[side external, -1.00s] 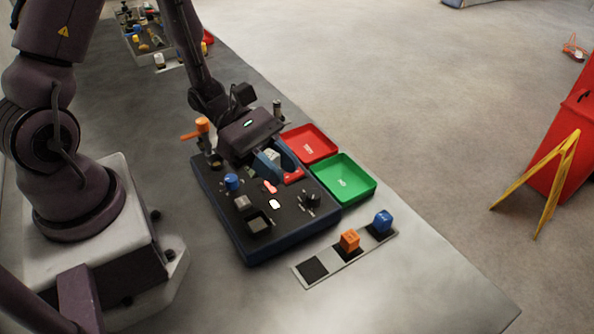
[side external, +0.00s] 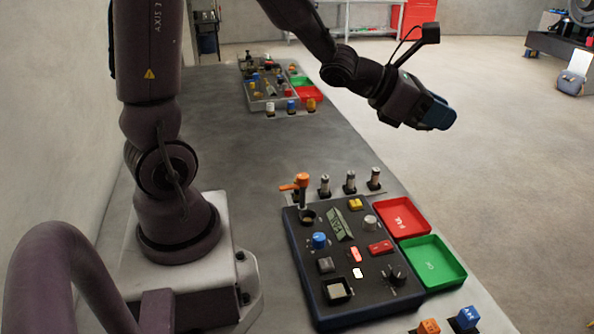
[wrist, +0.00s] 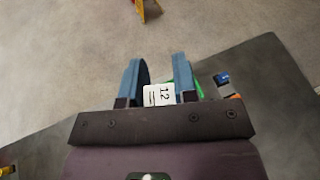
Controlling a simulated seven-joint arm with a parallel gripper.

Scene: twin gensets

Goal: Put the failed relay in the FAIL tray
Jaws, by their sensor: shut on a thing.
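My gripper (side external: 438,112) is raised well above the bench at the upper right of the side view. In the wrist view its two blue fingers (wrist: 158,62) are shut on a block with a white face marked 12 (wrist: 159,95). I cannot tell from its look whether it is the failed relay. The side view hides the block behind the fingers. The red FAIL tray (side external: 388,232) lies empty beside the dark panel, below my gripper in the picture and apart from it. The green OK tray (side external: 447,278) adjoins it and is empty.
An orange block (side external: 428,326) and a blue block (side external: 467,317) sit in front. A second panel (side external: 262,104) is farther back.

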